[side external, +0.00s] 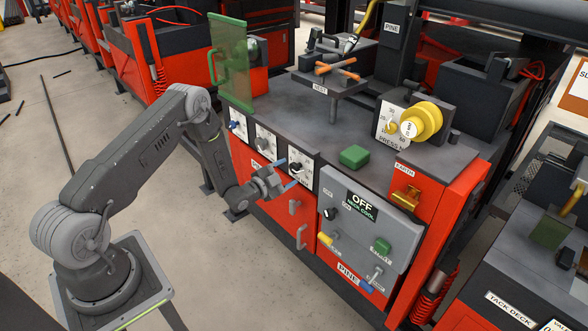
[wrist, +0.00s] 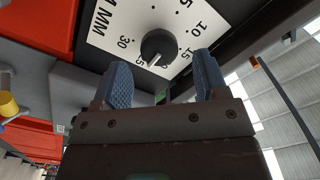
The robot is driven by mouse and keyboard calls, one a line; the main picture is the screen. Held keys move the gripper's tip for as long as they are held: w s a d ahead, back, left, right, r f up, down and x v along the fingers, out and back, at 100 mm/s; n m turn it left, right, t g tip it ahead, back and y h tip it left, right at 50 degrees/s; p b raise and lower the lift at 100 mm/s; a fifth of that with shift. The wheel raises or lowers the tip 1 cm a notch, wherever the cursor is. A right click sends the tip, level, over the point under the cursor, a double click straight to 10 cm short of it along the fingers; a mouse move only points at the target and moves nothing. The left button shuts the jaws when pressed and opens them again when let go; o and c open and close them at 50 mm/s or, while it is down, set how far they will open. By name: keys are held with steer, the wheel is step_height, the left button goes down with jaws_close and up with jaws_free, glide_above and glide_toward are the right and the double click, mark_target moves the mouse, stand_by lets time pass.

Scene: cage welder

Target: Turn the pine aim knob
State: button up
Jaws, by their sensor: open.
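The black aim knob (wrist: 158,47) sits on a white numbered dial plate in the wrist view. The plate's label is cut off and ends in "M MM". The knob's white pointer mark faces the plate edge nearest my gripper, around the 20 to 25 side. In the side view the knob (side external: 296,167) is on the rightmost of several dials on the red cabinet's front. My gripper (side external: 285,174) is open and empty in front of that dial. In the wrist view its blue fingers (wrist: 162,66) stand apart, one toward each side of the knob, with no clear contact.
Two more dials (side external: 264,143) sit left of this one. A grey panel (side external: 393,235) marked OFF, with switches and levers, is at the right. Grey handles (side external: 302,237) protrude below. A green transparent shield (side external: 231,65) stands at the cabinet's left end. The floor in front is clear.

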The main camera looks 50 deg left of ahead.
mark_target(293, 169)
steer(key=shift+w, duration=1.9)
steer(key=shift+c, duration=0.4)
steer(key=c, duration=0.9)
steer(key=shift+o, duration=0.2)
